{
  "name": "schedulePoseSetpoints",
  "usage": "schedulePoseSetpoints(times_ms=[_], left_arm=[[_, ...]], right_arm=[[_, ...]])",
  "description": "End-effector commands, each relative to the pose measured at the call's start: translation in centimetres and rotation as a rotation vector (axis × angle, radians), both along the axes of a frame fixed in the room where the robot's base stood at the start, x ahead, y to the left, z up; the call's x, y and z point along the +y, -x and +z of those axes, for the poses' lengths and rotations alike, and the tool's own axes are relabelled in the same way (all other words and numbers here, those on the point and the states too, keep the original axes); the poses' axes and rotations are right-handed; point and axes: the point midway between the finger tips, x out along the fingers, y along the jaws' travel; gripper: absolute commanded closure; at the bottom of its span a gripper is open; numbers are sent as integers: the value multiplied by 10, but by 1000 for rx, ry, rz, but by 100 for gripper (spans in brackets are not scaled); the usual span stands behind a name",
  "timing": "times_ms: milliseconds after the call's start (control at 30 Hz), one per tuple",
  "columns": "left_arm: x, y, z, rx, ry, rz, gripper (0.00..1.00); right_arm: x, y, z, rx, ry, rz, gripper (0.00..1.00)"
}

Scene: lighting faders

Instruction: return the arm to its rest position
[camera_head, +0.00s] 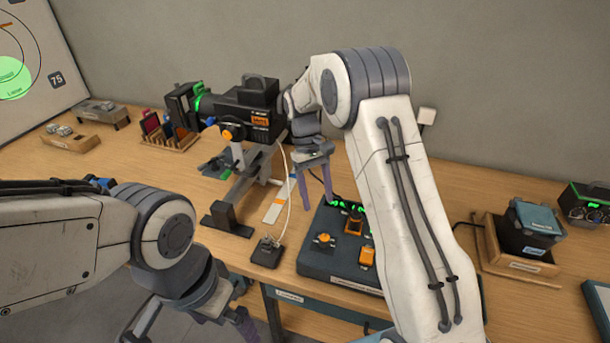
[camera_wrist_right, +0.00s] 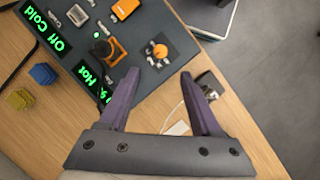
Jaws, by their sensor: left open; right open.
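My right arm reaches over the table from the right side of the head view. Its gripper (camera_head: 316,188) has purple fingers, spread apart and empty, above the table by the left edge of a dark control panel (camera_head: 309,259). In the right wrist view the open gripper (camera_wrist_right: 160,84) has nothing between its fingertips, and the panel (camera_wrist_right: 165,26) with orange knobs and green display text lies beyond them. My left gripper (camera_head: 192,320) is low at the bottom left of the head view, in front of the table edge. Its fingers are partly cut off by the frame.
A black spotlight (camera_head: 240,112) on a stand is just left of my right gripper. A small black base with a cable (camera_head: 267,252) lies left of the panel. A box in a wooden tray (camera_head: 524,262) is at the right. The table's left part has bare room.

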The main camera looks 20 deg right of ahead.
Motion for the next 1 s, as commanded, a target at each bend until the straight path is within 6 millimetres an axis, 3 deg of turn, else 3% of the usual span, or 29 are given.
schedulePoseSetpoints(times_ms=[167,267,367,500,633,800,900,1000], left_arm=[[0,0,0,0,0,0,0],[0,0,0,0,0,0,0],[0,0,0,0,0,0,0],[0,0,0,0,0,0,0],[0,0,0,0,0,0,0],[0,0,0,0,0,0,0],[0,0,0,0,0,0,0],[0,0,0,0,0,0,0]], right_arm=[[4,2,3,-7,-1,7,35],[23,12,17,-34,-9,37,35],[55,37,39,-85,-26,95,35],[102,95,69,-173,-69,190,35],[129,158,84,-249,-119,275,35],[139,232,86,-328,-188,365,35],[138,261,83,-356,-220,398,35],[137,278,79,-372,-238,418,35]])
